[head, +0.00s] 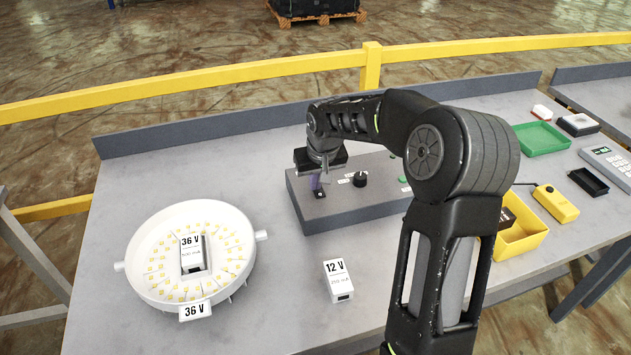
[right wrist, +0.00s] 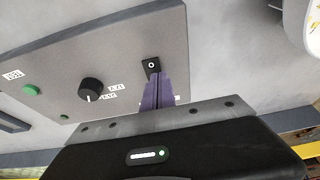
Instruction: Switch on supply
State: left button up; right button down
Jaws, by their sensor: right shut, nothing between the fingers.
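The supply, a grey box (head: 335,207), stands at the back middle of the bench; its top panel (right wrist: 125,45) fills much of the right wrist view. A black rocker switch (right wrist: 151,65) with a white round mark is on the panel. A black knob (head: 360,179) with small white labels and a green button (right wrist: 31,90) are on the same panel. My right gripper (head: 318,186) is over the switch end of the box. Its purple fingers (right wrist: 154,80) are shut and empty, tips at the switch's edge; I cannot tell if they touch. My left gripper is not in view.
A white round lamp housing (head: 152,281) with a 36 V block (head: 192,257) is at left. A 12 V block (head: 338,281) lies in front of the supply. A yellow bin (head: 520,240), green tray (head: 541,137) and multimeter (head: 608,163) are at right.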

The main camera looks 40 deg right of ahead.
aim_at(316, 193)
notch_tip(316, 193, up, 3)
jog(key=shift+s+r+p, duration=0.15)
jog(key=shift+p, duration=0.75)
jog(key=b+v, duration=0.2)
jog(key=v, duration=0.8)
jog(key=shift+s+r, duration=0.1)
jog(key=shift+s, duration=0.05)
jog(key=b, duration=0.4)
jog(key=w+b, duration=0.1)
jog(key=b, duration=0.2)
jog(key=shift+w+d+r+b, duration=0.15)
jog(key=shift+d+r+b, duration=0.05)
jog(key=shift+d+b, duration=0.15)
